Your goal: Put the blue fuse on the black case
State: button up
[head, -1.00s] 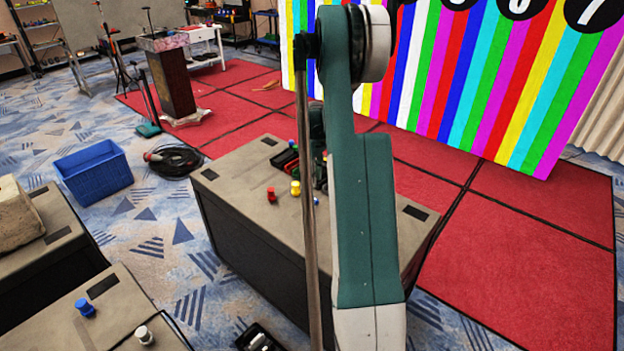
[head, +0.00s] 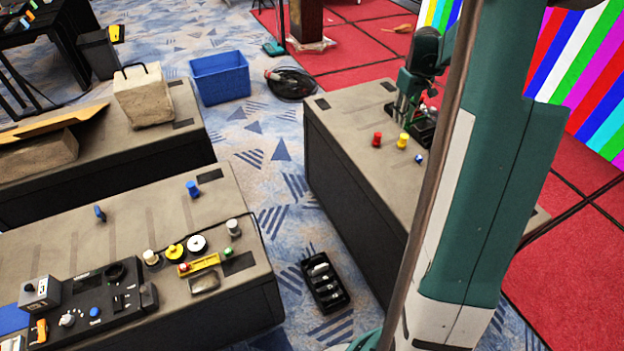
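A blue fuse-like peg (head: 193,189) stands on the top of the near left case (head: 225,195), which has black sides and a grey-brown top. A smaller blue piece (head: 418,159) is on the right case (head: 350,130), near a red peg (head: 377,139) and a yellow peg (head: 403,141). My gripper (head: 407,112) points down over the far part of the right case, beyond these pegs. Its fingertips are small and partly lost against a dark object (head: 428,128) there, so its opening is unclear. My arm hides much of the right case.
A black compartment tray (head: 325,283) lies on the floor between the cases. A blue crate (head: 220,78) and a coiled black cable (head: 291,84) are on the floor behind. A control panel (head: 95,308) and several knobs crowd the near left case's front.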

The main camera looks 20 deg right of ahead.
jog(key=s+a+r+t, duration=0.1)
jog(key=s+a+r, duration=0.1)
jog(key=a+r, duration=0.5)
jog(key=s+a+r+t, duration=0.1)
jog(key=s+a+r, duration=0.15)
jog(key=a, duration=0.95)
jog(key=s+a+r+t, duration=0.1)
jog(key=s+a+r, duration=0.1)
jog(key=a+r, duration=0.55)
jog(key=s+a+f+t, duration=0.1)
jog(key=s+a, duration=0.8)
jog(key=a, duration=0.2)
jog(key=s+a+f+t, duration=0.1)
jog(key=s+a+t, duration=0.1)
jog(key=s+a, duration=0.7)
jog(key=a, duration=0.3)
jog(key=shift+s+f+y, duration=0.2)
jog(key=shift+s+y, duration=0.2)
jog(key=shift+o, duration=0.4)
jog(key=shift+a, duration=0.1)
jog(key=shift+o, duration=1.4)
jog(key=shift+w, duration=0.1)
